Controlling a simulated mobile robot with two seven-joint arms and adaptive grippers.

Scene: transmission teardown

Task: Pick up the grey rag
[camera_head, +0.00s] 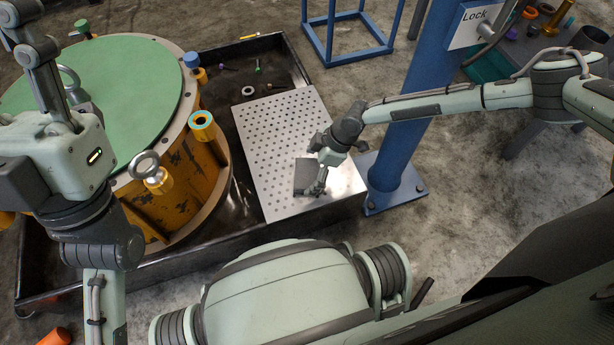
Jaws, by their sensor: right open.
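The grey rag (307,176) is a small dark grey square lying on the perforated metal plate (268,125), near the plate's lower right part. My right gripper (321,180) is open and right at the rag's right side, with its fingers pointing down at it. The fingers hide part of the rag's right edge. I cannot tell whether they touch the rag. My left arm stands at the left edge of the view, in front of the large drum. Its end is partly cut off at the top left, and its jaw state cannot be made out.
A large yellow drum with a green top (105,95) fills the left, inside a dark tray (262,45). Small parts, such as a ring (248,91), lie in the tray. A blue post (408,125) with a "Lock" sign (474,22) rises just right of the plate. A blue frame (345,38) stands behind.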

